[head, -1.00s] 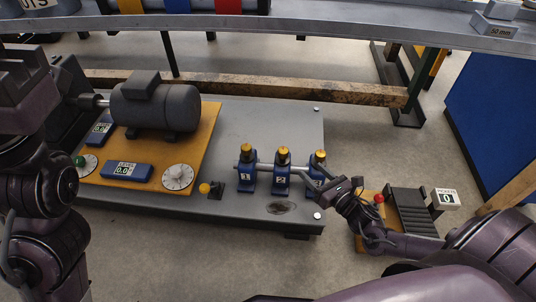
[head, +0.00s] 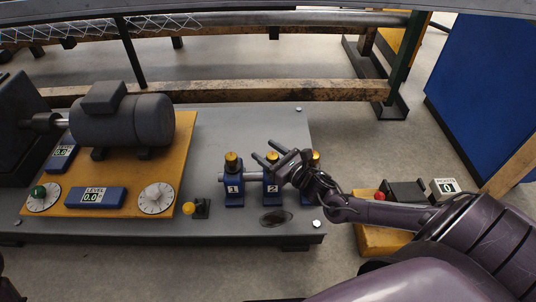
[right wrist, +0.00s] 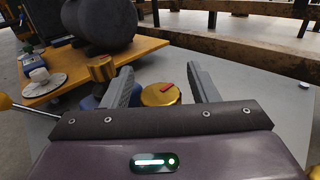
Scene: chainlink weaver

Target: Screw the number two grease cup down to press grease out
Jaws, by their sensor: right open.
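The number two grease cup (head: 271,188) is a blue block labelled 2 on the grey plate, in the middle of a row of three. Its yellow cap, with a red mark on top, shows between my right fingers in the right wrist view (right wrist: 160,94). My right gripper (head: 268,151) is open, with one finger on either side of the cap and a gap to each. The head view partly hides this cap behind the fingers. I cannot tell how far down the fingers reach. My left gripper is out of view.
Grease cup 1 (head: 233,188) stands close to the left, and the cap of cup 3 (head: 316,158) shows behind my right wrist. A motor (head: 122,118) sits on an orange base at the left. A small yellow-knobbed lever (head: 189,209) and a dark oval patch (head: 276,218) lie nearer.

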